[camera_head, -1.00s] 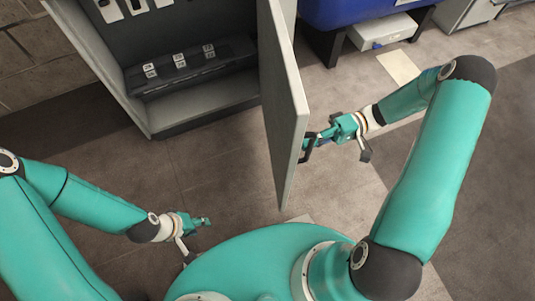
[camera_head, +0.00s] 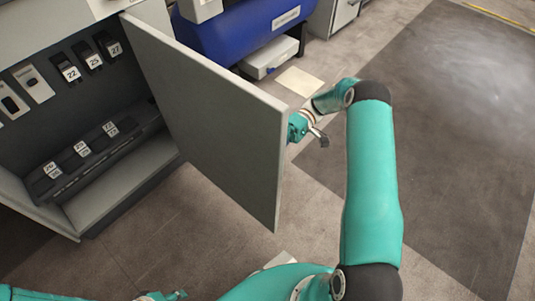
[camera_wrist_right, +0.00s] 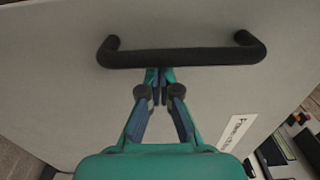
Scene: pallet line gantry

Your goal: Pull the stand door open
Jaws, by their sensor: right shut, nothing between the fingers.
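The stand door (camera_head: 220,120) is a grey panel standing open. Its inner face shows in the head view, and its outer face (camera_wrist_right: 60,100) fills much of the right wrist view. A black bar handle (camera_wrist_right: 185,57) is on that outer face. My right gripper (camera_wrist_right: 158,76) is shut and empty, with its fingertips right at the middle of the bar; whether they touch it I cannot tell. In the head view its fingertips are hidden behind the door's free edge. My left gripper (camera_head: 165,296) shows only partly at the bottom edge, and its jaw state is unclear.
The open stand (camera_head: 100,190) holds several numbered black items at the left. A blue tank (camera_head: 235,35) and a white box (camera_head: 268,58) are behind the door. The floor to the right of my right arm is clear.

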